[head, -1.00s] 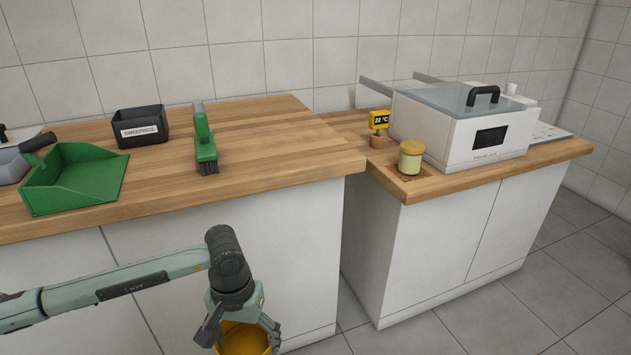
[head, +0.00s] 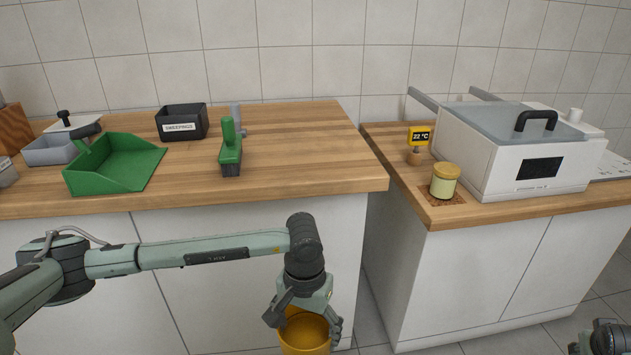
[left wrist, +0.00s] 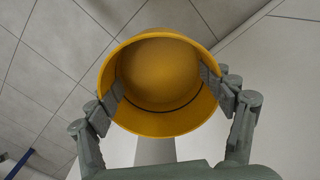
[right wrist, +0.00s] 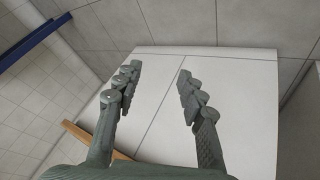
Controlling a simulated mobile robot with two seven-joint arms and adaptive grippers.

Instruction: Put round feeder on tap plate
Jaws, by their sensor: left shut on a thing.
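A yellow round tub (head: 306,340), which looks like the round feeder, hangs low in front of the left counter. My left gripper (head: 303,322) is shut on it, with fingers on opposite sides of its wall. In the left wrist view I look into the open, empty-looking tub (left wrist: 160,80) between the fingers. I cannot tell for sure which thing is the tap plate. My right gripper (right wrist: 158,72) is open and empty; part of it shows at the lower right of the head view (head: 602,338).
The right counter (head: 500,209) holds a lidded jar (head: 444,183) on a brown mat, a temperature sign (head: 419,137) and a white glass-topped box (head: 520,160). The left counter holds a green dustpan (head: 115,165), a brush (head: 230,155) and a black bin (head: 181,122). A gap separates the counters.

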